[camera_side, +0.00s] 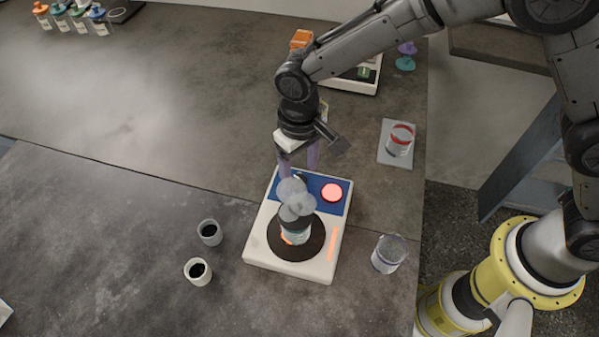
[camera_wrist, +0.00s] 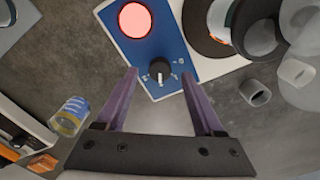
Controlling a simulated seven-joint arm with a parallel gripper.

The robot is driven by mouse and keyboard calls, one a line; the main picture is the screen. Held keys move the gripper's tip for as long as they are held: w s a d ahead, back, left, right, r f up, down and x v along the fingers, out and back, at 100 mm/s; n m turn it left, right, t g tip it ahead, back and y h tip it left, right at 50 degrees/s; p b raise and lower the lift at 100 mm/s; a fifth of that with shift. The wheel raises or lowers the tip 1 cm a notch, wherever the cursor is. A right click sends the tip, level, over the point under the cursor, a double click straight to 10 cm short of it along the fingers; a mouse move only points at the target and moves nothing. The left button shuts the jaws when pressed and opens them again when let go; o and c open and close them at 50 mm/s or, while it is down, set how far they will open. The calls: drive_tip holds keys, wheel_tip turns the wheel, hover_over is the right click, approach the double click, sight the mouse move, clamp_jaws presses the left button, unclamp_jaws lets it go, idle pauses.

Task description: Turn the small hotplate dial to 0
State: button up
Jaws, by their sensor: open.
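The hotplate (camera_side: 258,246) is a white box with a blue panel (camera_wrist: 174,45), a glowing red lamp (camera_wrist: 134,20) and a round black plate. The small dial (camera_wrist: 159,68) is a black knob on the blue panel. Its white pointer faces the lower edge of the wrist view; the scale marks are too small to read. My gripper (camera_side: 299,171) is open over the panel, its purple fingers pointing down. In the wrist view, the fingertips lie on either side of the dial, with gaps. Whether they reach its height is unclear. The side view hardly shows the dial.
A steaming beaker (camera_side: 296,233) stands on the black plate. Two small cups with dark contents (camera_side: 209,232) stand left of the hotplate, and a glass jar (camera_side: 389,253) stands to its right. A red-banded beaker (camera_side: 400,141) sits on a grey pad. The left counter is mostly clear.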

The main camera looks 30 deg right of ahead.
drive_tip(key=shift+f, duration=1.05)
clamp_jaws()
